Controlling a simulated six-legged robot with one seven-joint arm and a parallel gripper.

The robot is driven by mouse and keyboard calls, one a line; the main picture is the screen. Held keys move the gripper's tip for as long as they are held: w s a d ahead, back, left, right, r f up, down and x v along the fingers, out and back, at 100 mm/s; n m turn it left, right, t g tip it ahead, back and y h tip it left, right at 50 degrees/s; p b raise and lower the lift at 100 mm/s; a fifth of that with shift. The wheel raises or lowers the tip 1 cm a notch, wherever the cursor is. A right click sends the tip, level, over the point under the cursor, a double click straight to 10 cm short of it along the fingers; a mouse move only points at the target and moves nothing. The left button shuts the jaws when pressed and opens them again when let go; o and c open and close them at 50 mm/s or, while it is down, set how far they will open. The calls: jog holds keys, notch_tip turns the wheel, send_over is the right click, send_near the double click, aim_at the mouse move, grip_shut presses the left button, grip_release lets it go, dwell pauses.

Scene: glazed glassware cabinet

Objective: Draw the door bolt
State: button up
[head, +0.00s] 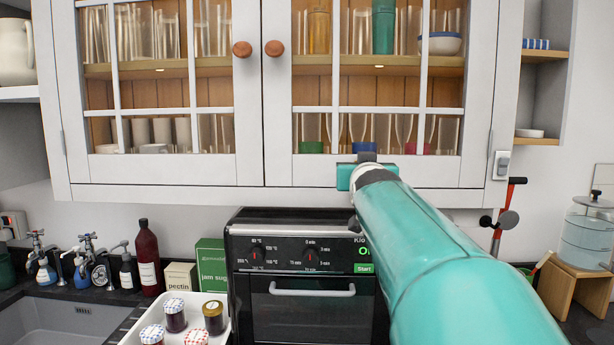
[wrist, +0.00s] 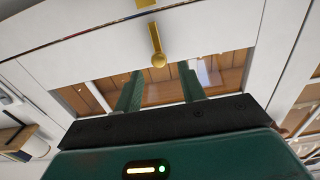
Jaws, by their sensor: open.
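The white glazed cabinet has a left door (head: 247,120) and a right door (head: 277,120), both shut, each with a round wooden knob. In the wrist view a small brass bolt (wrist: 157,45), a short rod with a round end, sits on a white rail. It lies just beyond my fingertips, roughly midway between them. My gripper (wrist: 160,80) is open, with two green fingers apart and nothing between them. In the head view my gripper is in front of the right door's lower rail, mostly hidden behind my arm. I cannot make out the bolt in the head view.
Glasses and cups stand behind the panes. Below are a black oven (head: 300,285), a white tray (head: 218,330) of jars, a dark red bottle (head: 147,258) and a sink (head: 62,318). A red-handled tool (head: 508,205) and a water dispenser (head: 588,235) stand at right.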

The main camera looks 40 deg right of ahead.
jog(key=v, duration=1.1)
jog(key=shift+s+a, duration=0.2)
jog(key=shift+s, duration=0.05)
jog(key=a+f+n+g+y, duration=0.45)
jog(key=a+f+y, duration=0.55)
jog(key=a+f, duration=1.25)
jog(key=s+a+f+n+g, duration=0.1)
jog(key=s+a+f+g, duration=0.1)
jog(key=f, duration=0.3)
jog(key=s+a+f+n+g+y, duration=0.1)
jog(key=s+a+f+n, duration=0.1)
jog(key=s+a+f, duration=0.2)
jog(key=shift+s+a+f+g+y, duration=0.25)
jog(key=shift+a+f+g+y, duration=0.1)
jog(key=shift+a+f, duration=0.3)
jog(key=shift+d+n, duration=0.1)
jog(key=shift+n, duration=0.15)
jog(key=shift+c, duration=0.4)
